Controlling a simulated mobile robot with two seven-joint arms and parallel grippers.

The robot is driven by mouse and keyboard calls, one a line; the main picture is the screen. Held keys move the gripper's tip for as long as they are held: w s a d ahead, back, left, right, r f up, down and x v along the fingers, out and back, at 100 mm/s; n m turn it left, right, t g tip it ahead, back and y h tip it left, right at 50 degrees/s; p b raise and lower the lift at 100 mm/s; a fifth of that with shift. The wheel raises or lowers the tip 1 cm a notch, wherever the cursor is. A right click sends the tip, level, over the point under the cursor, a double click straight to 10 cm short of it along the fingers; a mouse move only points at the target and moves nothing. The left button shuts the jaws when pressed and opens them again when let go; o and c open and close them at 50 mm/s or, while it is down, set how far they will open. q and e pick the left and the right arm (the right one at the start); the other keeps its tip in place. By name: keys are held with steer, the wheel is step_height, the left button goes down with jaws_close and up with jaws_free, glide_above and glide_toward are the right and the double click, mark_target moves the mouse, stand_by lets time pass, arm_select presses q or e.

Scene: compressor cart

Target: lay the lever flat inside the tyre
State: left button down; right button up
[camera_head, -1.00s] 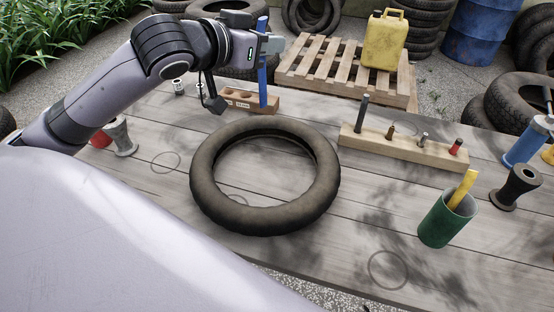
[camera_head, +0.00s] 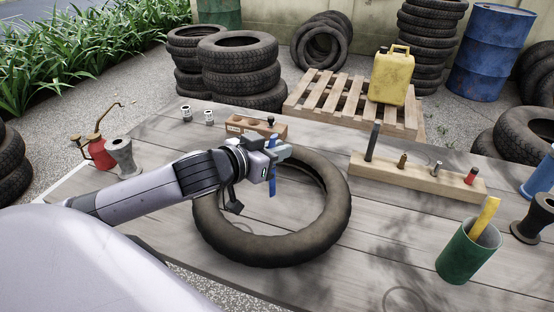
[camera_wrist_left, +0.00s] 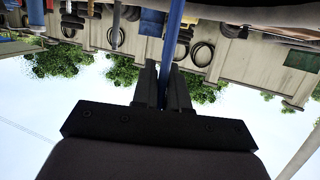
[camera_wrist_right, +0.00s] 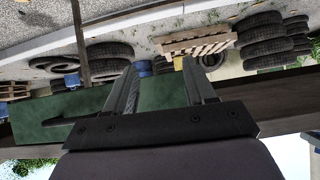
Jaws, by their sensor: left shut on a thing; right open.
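The blue lever (camera_head: 273,172) is upright in my left gripper (camera_head: 279,153), over the opening of the tyre. It also shows as a blue bar between the fingers in the left wrist view (camera_wrist_left: 174,35). The black tyre (camera_head: 336,215) lies flat on the wooden table, and my left arm covers part of its left side. I cannot tell whether the lever's lower end touches the table. My right gripper (camera_wrist_right: 160,88) is open and empty in the right wrist view. It is not in the head view.
A wooden block (camera_head: 240,122) stands behind the tyre. A long wooden rack (camera_head: 425,178) with several upright pieces is at the right, with a green cup (camera_head: 466,255) in front of it. A red oil can (camera_head: 96,152) and a grey spool (camera_head: 122,157) stand at the left.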

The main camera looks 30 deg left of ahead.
arm_select(q)
steer(key=shift+f, duration=0.9)
steer(key=shift+f, duration=0.15)
steer(key=c, duration=1.1)
jaws_free()
steer(key=shift+c, duration=0.2)
steer(key=p+v, duration=0.1)
steer(key=v, duration=1.1)
steer(key=shift+p, duration=0.4)
